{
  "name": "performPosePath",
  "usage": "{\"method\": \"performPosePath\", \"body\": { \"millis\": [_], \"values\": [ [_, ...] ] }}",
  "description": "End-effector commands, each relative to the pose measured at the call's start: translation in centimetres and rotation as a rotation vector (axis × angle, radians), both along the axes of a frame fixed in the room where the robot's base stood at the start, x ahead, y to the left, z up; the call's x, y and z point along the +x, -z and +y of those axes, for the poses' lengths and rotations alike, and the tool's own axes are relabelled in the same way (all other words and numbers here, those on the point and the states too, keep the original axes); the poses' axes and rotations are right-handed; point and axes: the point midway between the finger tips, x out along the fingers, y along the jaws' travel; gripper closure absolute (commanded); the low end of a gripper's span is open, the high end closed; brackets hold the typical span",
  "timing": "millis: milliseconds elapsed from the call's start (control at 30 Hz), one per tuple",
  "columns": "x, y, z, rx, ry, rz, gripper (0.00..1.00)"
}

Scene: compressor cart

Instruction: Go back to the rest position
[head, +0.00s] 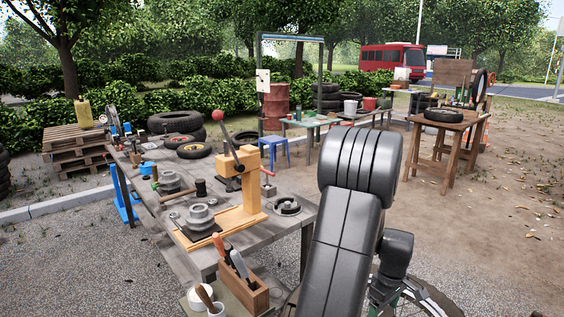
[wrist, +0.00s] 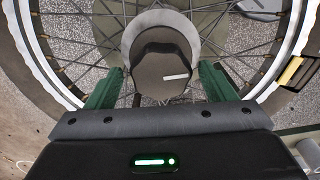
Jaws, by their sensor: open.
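My gripper (wrist: 160,74) shows in the wrist view as two green fingers, apart and pointing away from the camera. Between and just beyond the fingertips is a dark many-sided knob (wrist: 163,72) with a white line on its face and a pale round collar behind it. I cannot tell whether the fingers touch it. A spoked wheel (wrist: 292,62) with a pale rim lies behind the knob. In the head view my grey arm reaches down at the right of centre and hides most of the gripper. Part of the wheel (head: 437,299) shows at the bottom edge.
A wooden table (head: 448,123) with a tyre stands back right.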

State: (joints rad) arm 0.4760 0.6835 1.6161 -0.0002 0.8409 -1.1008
Motion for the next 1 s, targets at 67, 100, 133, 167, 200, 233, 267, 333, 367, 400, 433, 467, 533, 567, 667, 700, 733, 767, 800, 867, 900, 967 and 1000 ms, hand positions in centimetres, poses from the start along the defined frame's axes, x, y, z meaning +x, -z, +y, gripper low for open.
{"method": "performPosePath", "body": {
  "millis": [67,100,133,167,200,233,267,333,367,400,433,467,533,567,667,700,733,767,800,867,900,967,1000],
  "values": [
    [-0.02,-0.04,0.01,0.000,0.062,0.000,0.23],
    [-0.02,-0.04,0.01,0.000,0.095,0.000,0.23],
    [-0.02,-0.04,0.01,0.000,0.121,0.000,0.23],
    [-0.02,-0.04,0.01,0.000,0.146,0.000,0.23],
    [-0.02,-0.05,0.01,0.001,0.179,0.001,0.23],
    [-0.02,-0.05,0.01,0.001,0.204,0.001,0.23],
    [-0.02,-0.05,0.01,0.001,0.228,0.001,0.23],
    [-0.02,-0.06,0.01,0.001,0.286,0.001,0.23],
    [-0.02,-0.06,0.01,0.001,0.311,0.001,0.23],
    [-0.02,-0.06,0.01,0.001,0.344,0.001,0.23],
    [-0.02,-0.07,0.01,0.000,0.369,0.000,0.23],
    [-0.02,-0.07,0.01,0.001,0.394,0.001,0.23],
    [-0.02,-0.07,0.01,0.001,0.451,0.001,0.23],
    [-0.01,-0.07,0.02,0.001,0.476,0.001,0.23],
    [-0.01,-0.07,0.02,0.001,0.559,0.001,0.23],
    [-0.01,-0.07,0.02,0.001,0.592,0.001,0.23],
    [-0.01,-0.07,0.02,0.001,0.617,0.001,0.23],
    [-0.02,-0.07,0.01,0.001,0.641,0.001,0.23],
    [-0.02,-0.07,0.01,0.000,0.674,0.001,0.23],
    [-0.02,-0.07,0.01,0.001,0.723,0.001,0.23],
    [-0.02,-0.07,0.01,0.000,0.756,0.001,0.23],
    [-0.02,-0.07,0.01,0.000,0.806,0.001,0.23],
    [-0.02,-0.07,0.01,0.000,0.839,0.001,0.23]
  ]
}}
